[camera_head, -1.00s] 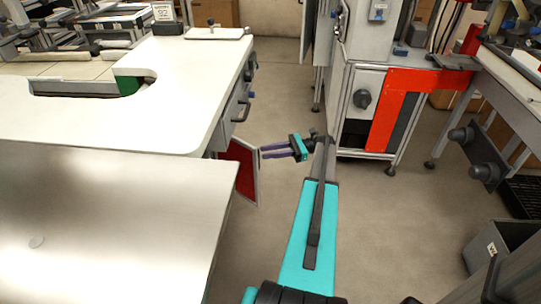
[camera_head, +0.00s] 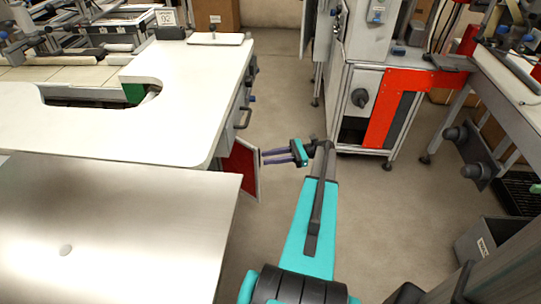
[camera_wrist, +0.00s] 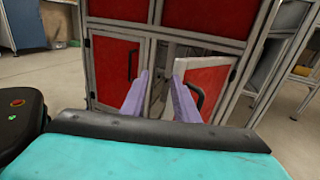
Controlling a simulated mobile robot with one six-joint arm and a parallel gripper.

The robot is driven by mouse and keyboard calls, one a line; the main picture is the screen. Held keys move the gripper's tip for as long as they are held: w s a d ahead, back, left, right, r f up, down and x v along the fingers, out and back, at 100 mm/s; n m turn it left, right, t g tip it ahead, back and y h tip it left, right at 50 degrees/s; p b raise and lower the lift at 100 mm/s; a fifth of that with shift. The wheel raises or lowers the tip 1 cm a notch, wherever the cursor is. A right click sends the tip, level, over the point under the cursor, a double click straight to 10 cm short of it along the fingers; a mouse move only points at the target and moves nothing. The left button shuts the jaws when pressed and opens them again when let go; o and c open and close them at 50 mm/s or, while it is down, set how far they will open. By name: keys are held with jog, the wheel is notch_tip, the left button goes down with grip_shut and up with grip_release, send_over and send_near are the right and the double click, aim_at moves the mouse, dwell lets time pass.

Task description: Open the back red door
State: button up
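A red door (camera_head: 240,168) with a grey frame stands ajar under the white worktop in the head view. In the wrist view the right-hand red door (camera_wrist: 208,84) stands ajar, with a black handle (camera_wrist: 198,96) on it. A left-hand red door (camera_wrist: 113,70) beside it looks shut, with its own black handle (camera_wrist: 132,66). My gripper (camera_head: 264,157) is just right of the ajar door in the head view. Its purple fingers are apart with nothing between them; they also show in the wrist view (camera_wrist: 158,85), pointing at the gap between the two doors. Contact cannot be told.
The white worktop (camera_head: 130,130) and a metal table (camera_head: 100,235) stand left of my arm. A machine with a red-orange panel (camera_head: 385,118) stands at the back right. A grey bin (camera_head: 485,240) is at the right. The floor (camera_head: 285,90) between is clear.

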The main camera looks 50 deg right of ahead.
jog(key=shift+s+a+p, duration=0.25)
jog(key=shift+p, duration=0.05)
